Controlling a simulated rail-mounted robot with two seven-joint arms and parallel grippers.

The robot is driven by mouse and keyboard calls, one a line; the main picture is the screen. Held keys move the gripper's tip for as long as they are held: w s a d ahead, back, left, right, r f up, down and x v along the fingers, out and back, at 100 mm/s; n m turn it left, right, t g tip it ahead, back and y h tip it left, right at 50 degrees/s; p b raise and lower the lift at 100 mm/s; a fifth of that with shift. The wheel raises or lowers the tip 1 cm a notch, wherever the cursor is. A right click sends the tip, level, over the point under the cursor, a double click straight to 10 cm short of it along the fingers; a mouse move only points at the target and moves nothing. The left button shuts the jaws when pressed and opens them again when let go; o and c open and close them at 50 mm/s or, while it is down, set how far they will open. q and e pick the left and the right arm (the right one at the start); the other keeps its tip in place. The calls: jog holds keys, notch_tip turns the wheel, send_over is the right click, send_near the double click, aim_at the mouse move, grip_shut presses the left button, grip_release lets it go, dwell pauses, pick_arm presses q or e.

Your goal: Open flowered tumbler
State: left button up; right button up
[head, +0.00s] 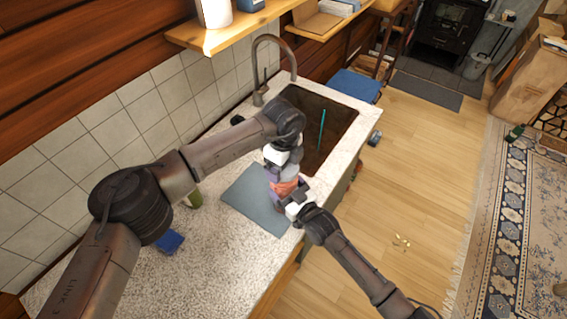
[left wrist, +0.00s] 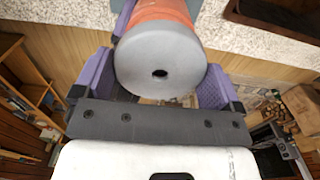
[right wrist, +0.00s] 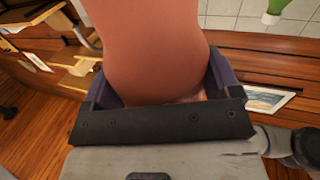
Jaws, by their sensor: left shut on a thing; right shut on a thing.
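The tumbler (head: 286,187) has a salmon-orange body and a grey lid; I cannot make out flowers on it. It is between my two grippers over the front part of the grey-blue mat. My left gripper (head: 276,172) is shut around the lid end. In the left wrist view the round grey lid (left wrist: 160,62) with a dark hole sits between the purple fingers. My right gripper (head: 287,194) is shut on the body, and the salmon body (right wrist: 148,45) fills the right wrist view between its fingers. Whether the lid is loose cannot be told.
The grey-blue mat (head: 245,198) lies on the speckled counter (head: 215,262). A sink (head: 338,112) with a teal stick (head: 322,130) and a faucet (head: 267,50) is behind. A green item (head: 195,199) and a blue block (head: 169,241) are at the left. The front counter is clear.

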jog(key=shift+f, duration=0.15)
pick_arm(q)
notch_tip(320, 180, up, 4)
jog(key=shift+f, duration=0.1)
pick_arm(e)
jog(key=o, duration=1.6)
jog(key=shift+c, duration=0.2)
jog(key=shift+s+d, duration=0.1)
